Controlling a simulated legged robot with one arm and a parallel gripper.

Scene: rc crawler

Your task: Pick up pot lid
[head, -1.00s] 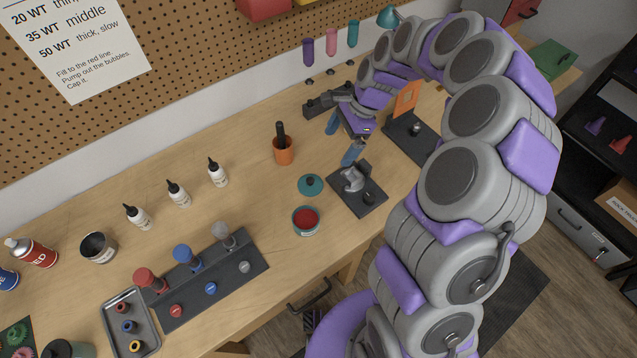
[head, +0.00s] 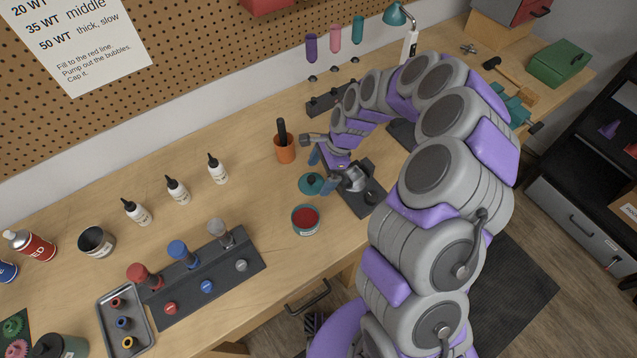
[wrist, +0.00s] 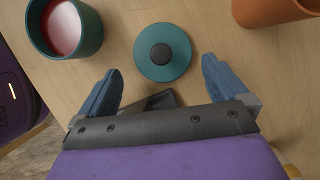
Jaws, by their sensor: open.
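The pot lid is a teal disc with a black knob (wrist: 162,54). It lies flat on the wooden bench, and in the head view the lid (head: 311,183) is beside the teal pot. The teal pot (head: 305,220) holds something red and also shows at the upper left of the wrist view (wrist: 66,27). My gripper (wrist: 160,82) is open, with its two blue fingers apart on either side of and short of the lid. Nothing is between the fingertips. In the head view my gripper (head: 322,171) is close to the lid, partly hidden by my own wrist.
An orange cup (head: 284,149) with a dark handle in it stands just behind the lid. A dark stand (head: 370,199) with a grey clamp is to the right of the lid. White bottles (head: 177,190) stand to the left, with clear bench between.

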